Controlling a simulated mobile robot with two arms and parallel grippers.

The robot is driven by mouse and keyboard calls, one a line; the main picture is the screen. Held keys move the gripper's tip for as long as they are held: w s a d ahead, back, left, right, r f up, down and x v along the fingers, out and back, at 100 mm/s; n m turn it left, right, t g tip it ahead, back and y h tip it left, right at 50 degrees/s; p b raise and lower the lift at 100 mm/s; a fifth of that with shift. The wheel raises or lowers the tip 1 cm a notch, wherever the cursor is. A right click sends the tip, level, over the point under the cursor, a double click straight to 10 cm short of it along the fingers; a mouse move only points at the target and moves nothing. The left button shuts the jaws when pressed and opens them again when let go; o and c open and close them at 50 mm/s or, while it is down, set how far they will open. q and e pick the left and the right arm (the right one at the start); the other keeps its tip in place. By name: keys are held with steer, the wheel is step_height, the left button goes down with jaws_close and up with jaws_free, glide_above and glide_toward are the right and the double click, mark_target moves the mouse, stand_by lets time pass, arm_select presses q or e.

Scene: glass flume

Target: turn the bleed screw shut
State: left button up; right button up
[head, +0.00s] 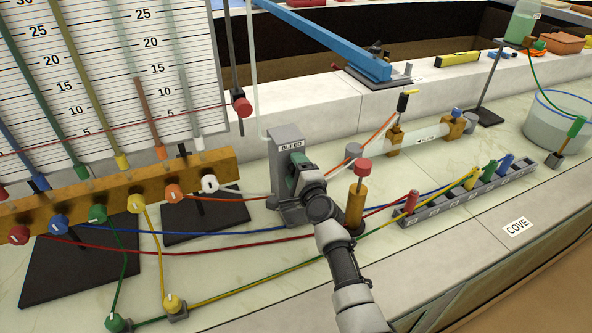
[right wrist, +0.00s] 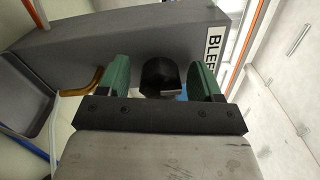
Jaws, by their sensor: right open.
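The grey bleed block (head: 278,163) stands upright on the bench in the middle of the head view, with a BLEED label near its top. My right gripper (head: 297,170) is at its front face and hides the screw in that view. In the right wrist view the black bleed screw (right wrist: 160,74) sticks out from the block (right wrist: 95,48). The two green fingers of my right gripper (right wrist: 160,83) are open, one on each side of the screw, with visible gaps. My left gripper is not in view.
A brass cylinder with a red knob (head: 363,167) stands just right of my right arm. The wooden manifold (head: 100,190) with coloured valves is on the left. Coloured tubes cross the bench beside the block. A grey rack (head: 468,196) lies to the right.

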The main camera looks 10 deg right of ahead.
steer(key=s+d+p, duration=0.2)
steer(key=s+p, duration=0.1)
steer(key=s, duration=0.7)
steer(key=shift+s+p, duration=0.3)
steer(key=shift+p, duration=0.1)
